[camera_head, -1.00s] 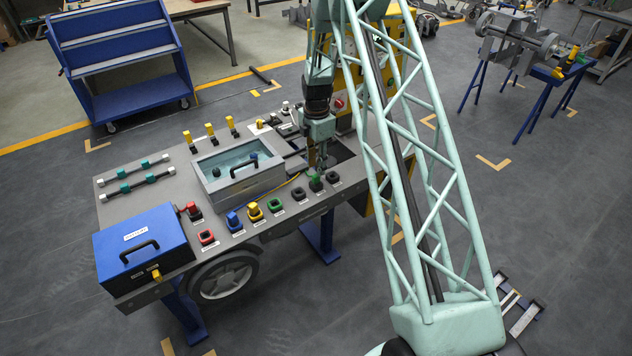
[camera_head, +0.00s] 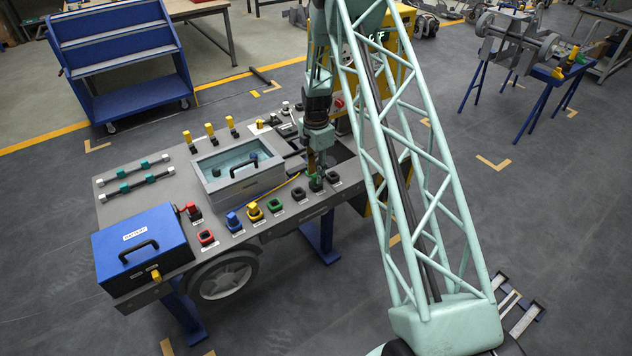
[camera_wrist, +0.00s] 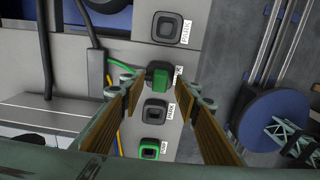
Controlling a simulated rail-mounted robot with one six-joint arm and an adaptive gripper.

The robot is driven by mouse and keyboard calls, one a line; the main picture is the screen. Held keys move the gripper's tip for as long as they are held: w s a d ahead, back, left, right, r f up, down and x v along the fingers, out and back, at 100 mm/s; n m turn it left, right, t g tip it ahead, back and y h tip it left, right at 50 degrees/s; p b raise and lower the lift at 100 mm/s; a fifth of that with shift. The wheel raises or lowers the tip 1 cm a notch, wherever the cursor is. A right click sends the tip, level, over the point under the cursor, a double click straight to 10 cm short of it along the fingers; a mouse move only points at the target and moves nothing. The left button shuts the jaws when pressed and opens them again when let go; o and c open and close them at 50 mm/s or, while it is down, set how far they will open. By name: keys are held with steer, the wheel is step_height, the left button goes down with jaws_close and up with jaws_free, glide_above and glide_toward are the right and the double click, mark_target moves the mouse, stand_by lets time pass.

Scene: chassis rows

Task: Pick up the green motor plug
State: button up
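The green motor plug (camera_wrist: 161,77) sits in a black socket on the panel in the wrist view. In the head view it is a small dark green shape (camera_head: 316,183) near the bench's front edge, partly hidden by my gripper. My gripper (camera_wrist: 163,90) is open, with one finger on each side of the plug in the picture. No contact with the plug is visible. In the head view my gripper (camera_head: 317,170) hangs right over the plug, pointing down.
An empty black socket (camera_wrist: 155,111) and a green-rimmed socket (camera_wrist: 152,146) lie on one side of the plug, another black socket (camera_wrist: 167,27) on the other. A yellow-green cable (camera_wrist: 120,64) runs close by.

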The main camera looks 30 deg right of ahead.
steer(key=shift+f, duration=1.1)
steer(key=c, duration=1)
